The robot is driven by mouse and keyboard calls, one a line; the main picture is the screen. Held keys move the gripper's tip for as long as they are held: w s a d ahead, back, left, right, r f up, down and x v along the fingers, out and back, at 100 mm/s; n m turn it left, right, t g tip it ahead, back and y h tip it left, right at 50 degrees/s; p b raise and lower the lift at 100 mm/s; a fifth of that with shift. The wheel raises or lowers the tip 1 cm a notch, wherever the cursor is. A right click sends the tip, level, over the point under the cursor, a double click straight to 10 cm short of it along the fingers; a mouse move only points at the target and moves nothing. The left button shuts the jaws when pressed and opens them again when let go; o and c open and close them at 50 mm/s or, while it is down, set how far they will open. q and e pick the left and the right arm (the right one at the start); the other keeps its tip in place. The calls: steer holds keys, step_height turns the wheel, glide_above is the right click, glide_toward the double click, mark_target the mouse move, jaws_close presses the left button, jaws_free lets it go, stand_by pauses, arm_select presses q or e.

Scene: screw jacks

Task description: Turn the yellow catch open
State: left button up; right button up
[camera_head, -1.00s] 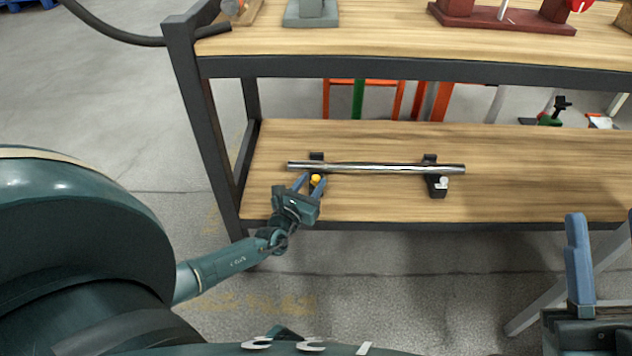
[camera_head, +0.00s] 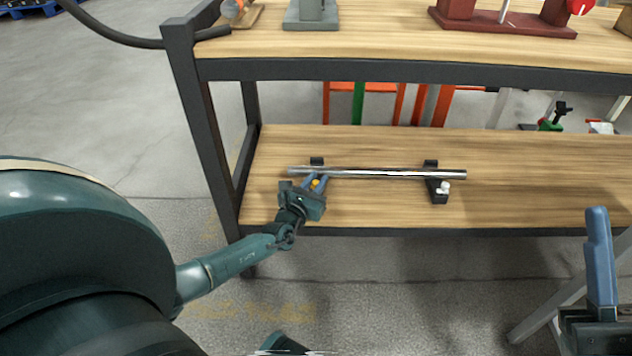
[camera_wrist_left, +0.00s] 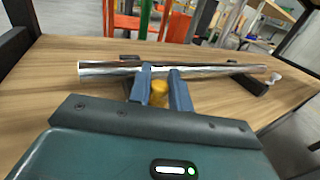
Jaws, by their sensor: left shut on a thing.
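The yellow catch (camera_head: 316,183) is at the left end of a shiny metal rod (camera_head: 390,173) on the lower wooden shelf. My left gripper (camera_head: 315,181) is shut on the yellow catch, just in front of the rod. In the left wrist view the catch (camera_wrist_left: 159,92) shows as a rounded yellow knob between the two blue fingers; its lower part is hidden. A white catch (camera_head: 443,187) sits on the black right-hand support (camera_head: 437,196). Of my right gripper, a blue finger (camera_head: 600,257) shows at the right edge, away from the shelf.
A dark shelf post (camera_head: 200,130) stands left of my left gripper. Grey and red stands (camera_head: 505,22) are on the upper shelf. The lower shelf's right part (camera_head: 540,180) is bare.

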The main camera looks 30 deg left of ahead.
arm_select(q)
steer(key=shift+y, duration=0.3)
jaws_close()
arm_select(e)
steer(key=shift+r, duration=0.15)
arm_select(q)
steer(key=shift+n+y+p, duration=0.3)
steer(key=shift+n+p, duration=0.1)
steer(key=shift+p, duration=0.05)
steer(key=n+g+y+p, duration=0.1)
steer(key=n+y, duration=0.1)
steer(key=y, duration=0.1)
steer(key=shift+d, duration=0.1)
steer(key=shift+n+y, duration=0.3)
steer(key=shift+y, duration=0.2)
steer(key=shift+f+n+g+y, duration=0.1)
steer(key=shift+n+g+y, duration=0.5)
steer(key=shift+y, duration=0.2)
steer(key=shift+n+g+y, duration=0.3)
steer(key=shift+y, duration=0.1)
steer(key=shift+n+g+y, duration=0.3)
steer(key=shift+n+y, duration=0.1)
steer(key=shift+y, duration=0.1)
steer(key=shift+y+b, duration=0.3)
arm_select(e)
steer(key=shift+w+f+m+h, duration=0.2)
steer(key=shift+f+m+h, duration=0.45)
steer(key=shift+m+h, duration=0.3)
